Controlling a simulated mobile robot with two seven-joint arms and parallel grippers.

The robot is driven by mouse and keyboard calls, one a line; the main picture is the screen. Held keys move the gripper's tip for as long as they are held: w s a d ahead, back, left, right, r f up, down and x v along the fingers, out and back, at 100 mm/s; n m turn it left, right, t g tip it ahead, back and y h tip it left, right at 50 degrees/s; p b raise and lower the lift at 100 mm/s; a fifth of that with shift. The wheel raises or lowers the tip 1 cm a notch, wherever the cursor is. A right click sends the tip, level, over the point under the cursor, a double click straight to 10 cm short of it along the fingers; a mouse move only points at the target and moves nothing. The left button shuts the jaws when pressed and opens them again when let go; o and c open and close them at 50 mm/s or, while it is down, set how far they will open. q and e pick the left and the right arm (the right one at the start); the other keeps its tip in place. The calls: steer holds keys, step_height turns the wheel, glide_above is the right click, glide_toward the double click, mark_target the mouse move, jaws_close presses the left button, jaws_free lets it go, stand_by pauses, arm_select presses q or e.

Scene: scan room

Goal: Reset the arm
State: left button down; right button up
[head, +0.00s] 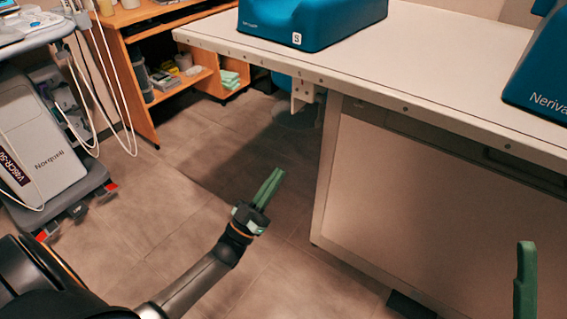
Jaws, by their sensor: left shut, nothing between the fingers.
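My left arm comes in from the lower left, and its left gripper (268,186) points up and away over the tiled floor. Its two green fingers lie together, shut, with nothing between them. It is to the left of the white table and apart from it. A green finger part of my right gripper (525,282) shows at the lower right edge, in front of the table's side panel. The rest of the right gripper and its arm are out of the picture, so its opening does not show.
A white table (420,85) fills the right, bearing blue padded supports (312,22) (540,85). A grey wheeled machine (38,155) with hanging cables stands at the left. A wooden shelf (140,85) is at the back. Floor (185,190) between them is free.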

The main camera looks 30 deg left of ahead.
arm_select(q)
steer(key=shift+s+f, duration=0.15)
arm_select(e)
steer(key=shift+f, duration=0.1)
stand_by(0.3)
